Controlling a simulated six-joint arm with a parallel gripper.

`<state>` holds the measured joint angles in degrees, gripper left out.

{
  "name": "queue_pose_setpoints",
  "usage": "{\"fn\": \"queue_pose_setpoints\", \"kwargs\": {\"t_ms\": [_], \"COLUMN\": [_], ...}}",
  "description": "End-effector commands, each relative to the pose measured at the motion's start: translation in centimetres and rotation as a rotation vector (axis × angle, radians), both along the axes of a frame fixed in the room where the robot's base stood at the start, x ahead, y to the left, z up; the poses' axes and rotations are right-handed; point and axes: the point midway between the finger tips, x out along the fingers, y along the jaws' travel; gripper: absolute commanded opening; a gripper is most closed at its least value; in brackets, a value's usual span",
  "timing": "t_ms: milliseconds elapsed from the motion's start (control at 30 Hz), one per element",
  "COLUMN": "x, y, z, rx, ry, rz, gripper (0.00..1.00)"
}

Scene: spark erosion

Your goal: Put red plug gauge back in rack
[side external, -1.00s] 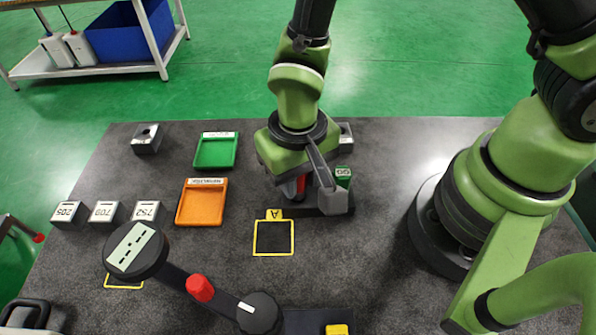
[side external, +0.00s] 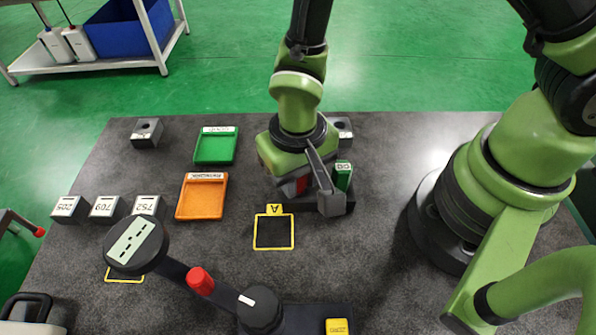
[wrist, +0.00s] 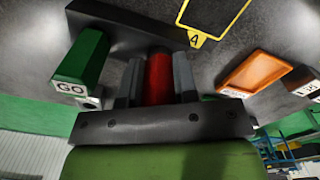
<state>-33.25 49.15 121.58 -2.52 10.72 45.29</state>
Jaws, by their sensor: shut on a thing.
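My gripper (wrist: 158,80) is shut on the red plug gauge (wrist: 159,76), which shows between the two grey fingers in the wrist view. In the side view the red gauge (side external: 302,185) is mostly hidden by my gripper (side external: 318,192). The dark rack (wrist: 122,27) lies right at the far end of the red gauge. I cannot tell whether the gauge is seated in it or just above. The green GO gauge (wrist: 82,57) stands in the rack beside my gripper; it also shows in the side view (side external: 343,175).
A yellow square marked A (side external: 273,232) lies in front of the rack. A dark stand with a red knob (side external: 200,281) occupies the front.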

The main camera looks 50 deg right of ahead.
Motion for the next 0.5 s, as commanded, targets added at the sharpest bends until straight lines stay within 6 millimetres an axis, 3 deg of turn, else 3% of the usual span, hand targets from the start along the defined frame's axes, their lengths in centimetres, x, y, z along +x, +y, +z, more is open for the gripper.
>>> {"fn": "queue_pose_setpoints", "kwargs": {"t_ms": [500], "x": [-0.01], "y": [-0.01], "z": [-0.61], "rx": [0.000], "ry": [0.000], "rz": [0.000], "gripper": [0.02]}}
